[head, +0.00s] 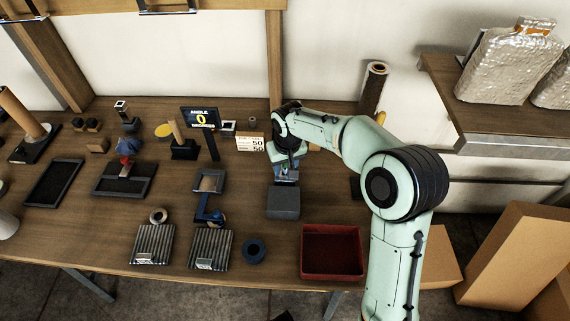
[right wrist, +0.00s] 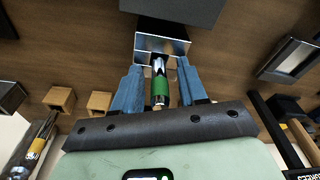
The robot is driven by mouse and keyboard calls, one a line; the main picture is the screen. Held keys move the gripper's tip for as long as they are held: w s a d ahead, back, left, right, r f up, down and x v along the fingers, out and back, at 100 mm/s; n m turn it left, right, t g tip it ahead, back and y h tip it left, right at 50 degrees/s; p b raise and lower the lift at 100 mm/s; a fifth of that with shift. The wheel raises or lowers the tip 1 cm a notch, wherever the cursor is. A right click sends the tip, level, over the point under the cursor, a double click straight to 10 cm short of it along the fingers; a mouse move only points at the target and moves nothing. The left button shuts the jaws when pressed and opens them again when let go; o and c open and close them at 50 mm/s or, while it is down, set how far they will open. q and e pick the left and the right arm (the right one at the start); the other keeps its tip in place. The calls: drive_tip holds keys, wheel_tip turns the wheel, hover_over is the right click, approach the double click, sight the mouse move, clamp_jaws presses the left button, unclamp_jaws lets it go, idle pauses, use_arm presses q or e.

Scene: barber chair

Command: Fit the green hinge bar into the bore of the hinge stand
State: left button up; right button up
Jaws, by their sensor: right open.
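The green hinge bar (right wrist: 160,88) has a bright silver end and lies between my right gripper's two blue fingers (right wrist: 158,88) in the right wrist view. Gaps show on both sides of it, so the fingers are open around it. Its silver end meets the face of a metal block, which looks like the hinge stand (right wrist: 174,47). I cannot tell how deep it sits in the bore. In the head view my right gripper (head: 287,165) is over the far side of the stand's dark grey block (head: 283,202); the bar is hidden there. My left gripper is out of view.
A red bin (head: 332,252) stands right of the stand at the table's front edge. A blue ring (head: 254,251) and two ribbed grey plates (head: 212,250) lie front left. A sign (head: 201,118) and a white card (head: 250,143) stand behind, to the left.

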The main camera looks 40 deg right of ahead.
wheel_tip(320, 180, up, 12)
drive_tip(key=s+p, duration=0.1)
drive_tip(key=shift+s+a+p, duration=0.3)
drive_tip(key=shift+s, duration=0.05)
idle(0.5)
